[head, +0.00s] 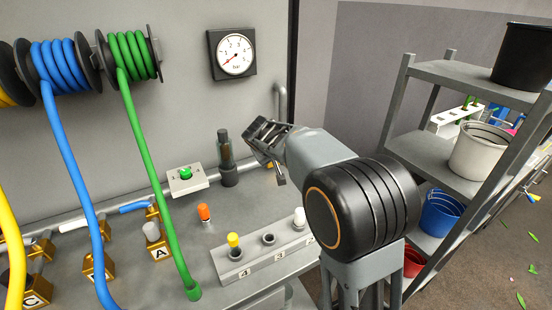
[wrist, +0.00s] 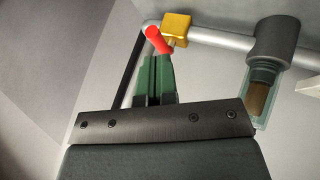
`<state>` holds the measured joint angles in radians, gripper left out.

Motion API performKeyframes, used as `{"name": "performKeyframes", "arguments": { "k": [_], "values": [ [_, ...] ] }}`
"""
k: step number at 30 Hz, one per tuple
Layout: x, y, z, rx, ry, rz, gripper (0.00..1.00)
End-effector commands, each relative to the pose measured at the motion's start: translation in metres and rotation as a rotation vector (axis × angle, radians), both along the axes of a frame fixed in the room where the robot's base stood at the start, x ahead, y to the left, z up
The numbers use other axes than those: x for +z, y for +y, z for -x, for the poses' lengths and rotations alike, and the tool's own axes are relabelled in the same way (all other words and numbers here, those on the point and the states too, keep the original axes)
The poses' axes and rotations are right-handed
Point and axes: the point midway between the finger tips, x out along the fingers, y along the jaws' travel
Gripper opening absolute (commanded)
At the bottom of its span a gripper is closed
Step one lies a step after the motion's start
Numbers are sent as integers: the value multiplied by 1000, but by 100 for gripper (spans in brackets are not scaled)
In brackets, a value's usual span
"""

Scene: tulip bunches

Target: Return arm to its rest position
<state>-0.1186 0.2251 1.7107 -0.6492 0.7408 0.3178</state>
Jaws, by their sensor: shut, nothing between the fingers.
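My arm reaches over the grey bench (head: 190,240) from the right. My gripper (head: 262,150) is at the back of the bench, in the air close to the right of the upright filter with a clear bowl (head: 225,150). In the wrist view the two dark green fingers (wrist: 155,78) are together with nothing held between them. A red handle (wrist: 158,40) on a brass valve (wrist: 176,27) shows just beyond the fingertips; I cannot tell whether they touch it.
Blue (head: 70,165) and green (head: 145,165) hoses hang from wall reels at left. A numbered block (head: 265,255) with pegs stands on the bench front. A gauge (head: 232,54) is on the wall. A shelf rack (head: 450,75) with buckets stands at right.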

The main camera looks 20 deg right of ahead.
Motion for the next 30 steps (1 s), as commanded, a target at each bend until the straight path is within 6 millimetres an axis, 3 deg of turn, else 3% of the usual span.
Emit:
{"name": "performKeyframes", "arguments": {
  "k": [5, 8, 11, 12, 18, 21, 25, 30],
  "values": [
    [12, 5, 7, 16, 12, 10, 0],
    [-7, 9, 22, 26, 87, -7, 0],
    [-28, 13, 59, 24, 190, -58, 0],
    [-32, 13, 80, 19, 229, -92, 0],
    [-35, 15, 189, -25, 346, -274, 0],
    [-33, 17, 232, -49, 359, -352, 0],
    [-30, 19, 267, -77, 339, -424, 0],
    [-18, 16, 283, -92, 282, -450, 0]
  ]
}}
